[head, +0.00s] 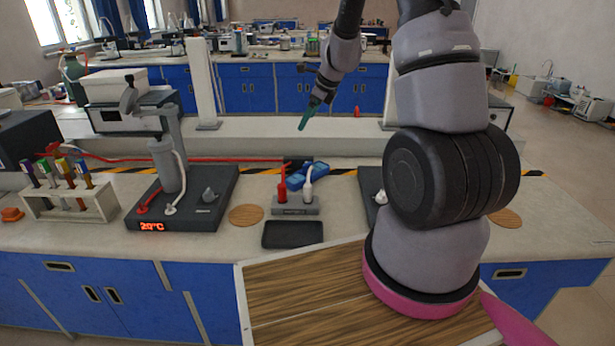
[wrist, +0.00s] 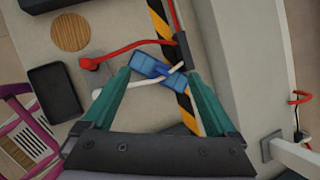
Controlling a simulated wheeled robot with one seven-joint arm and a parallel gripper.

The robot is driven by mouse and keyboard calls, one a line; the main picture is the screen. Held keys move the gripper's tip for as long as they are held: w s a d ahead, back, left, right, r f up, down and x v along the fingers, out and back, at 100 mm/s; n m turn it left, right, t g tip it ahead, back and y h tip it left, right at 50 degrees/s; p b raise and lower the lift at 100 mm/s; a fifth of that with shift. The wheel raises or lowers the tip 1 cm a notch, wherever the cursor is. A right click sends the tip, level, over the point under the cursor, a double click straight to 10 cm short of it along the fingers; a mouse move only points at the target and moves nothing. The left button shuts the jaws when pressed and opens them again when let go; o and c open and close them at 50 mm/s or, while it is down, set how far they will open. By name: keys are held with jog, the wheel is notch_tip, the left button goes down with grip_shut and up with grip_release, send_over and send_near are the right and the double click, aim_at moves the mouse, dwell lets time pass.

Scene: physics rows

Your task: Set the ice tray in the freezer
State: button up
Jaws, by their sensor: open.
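I see no thing that I can clearly name as an ice tray, and no freezer. A black shallow rectangular tray (head: 292,234) lies flat on the bench; it also shows at the left of the wrist view (wrist: 54,91). My gripper (head: 307,117) is raised above the back of the bench, with teal fingers. In the wrist view my gripper (wrist: 157,76) is open and empty. A blue object (head: 306,175) lies behind the small stand. In the wrist view the blue object (wrist: 150,67) appears between and beyond the fingertips, apart from them.
A small stand (head: 296,207) holds a red and a white plug with cables. A hotplate-like device (head: 190,212) reading 20°C stands left, beside a test tube rack (head: 70,205). A round wooden disc (head: 245,215) lies between. A raised grey ledge (head: 250,143) runs behind.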

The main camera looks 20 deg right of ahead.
aim_at(309, 164)
jog(key=w+f+m, duration=0.1)
jog(key=f, duration=0.4)
jog(key=w+d+f+m, duration=0.1)
jog(key=f+m, duration=0.1)
jog(key=f, duration=0.3)
jog(key=w+d+f+m+g+h, duration=0.1)
jog(key=f, duration=0.5)
jog(key=shift+d+m, duration=0.25)
jog(key=shift+m, duration=0.15)
jog(key=shift+x, duration=3.1)
jog(key=shift+w+a, duration=0.1)
grip_shut()
